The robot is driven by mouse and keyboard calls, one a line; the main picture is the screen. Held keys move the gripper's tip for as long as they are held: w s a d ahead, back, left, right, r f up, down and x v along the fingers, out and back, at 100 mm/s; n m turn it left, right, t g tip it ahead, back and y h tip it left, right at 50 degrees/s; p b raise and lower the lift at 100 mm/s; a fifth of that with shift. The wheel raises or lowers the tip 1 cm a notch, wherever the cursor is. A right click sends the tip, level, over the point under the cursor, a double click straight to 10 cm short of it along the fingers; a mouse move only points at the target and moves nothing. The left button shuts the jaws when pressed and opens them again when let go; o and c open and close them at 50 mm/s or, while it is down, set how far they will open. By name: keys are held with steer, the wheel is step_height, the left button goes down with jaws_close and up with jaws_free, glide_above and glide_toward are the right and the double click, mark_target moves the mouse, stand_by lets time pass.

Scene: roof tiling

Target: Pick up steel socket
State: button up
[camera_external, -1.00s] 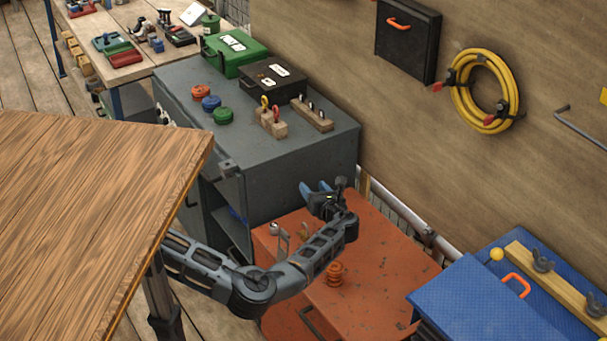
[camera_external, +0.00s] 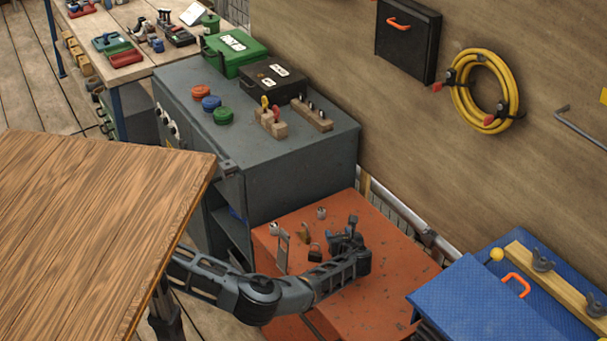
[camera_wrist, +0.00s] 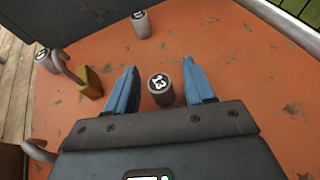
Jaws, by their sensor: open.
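A dark grey steel socket with a white label that looks like 13 (camera_wrist: 160,90) stands upright between the fingers of my gripper (camera_wrist: 160,70) in the wrist view. The two blue fingers are apart, with gaps to the socket on both sides. A lighter steel socket (camera_wrist: 140,25) stands farther off, also visible in the external view (camera_external: 321,213). Another socket (camera_wrist: 46,60) stands at the left, also in the external view (camera_external: 274,229).
A tall metal shackle (camera_external: 283,250) rises nearby. The orange top (camera_external: 375,250) is clear toward the wall. A grey cabinet (camera_external: 300,165) stands behind.

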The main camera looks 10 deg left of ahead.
steer(key=shift+x, duration=0.9)
steer(key=shift+r, duration=0.15)
jaws_close()
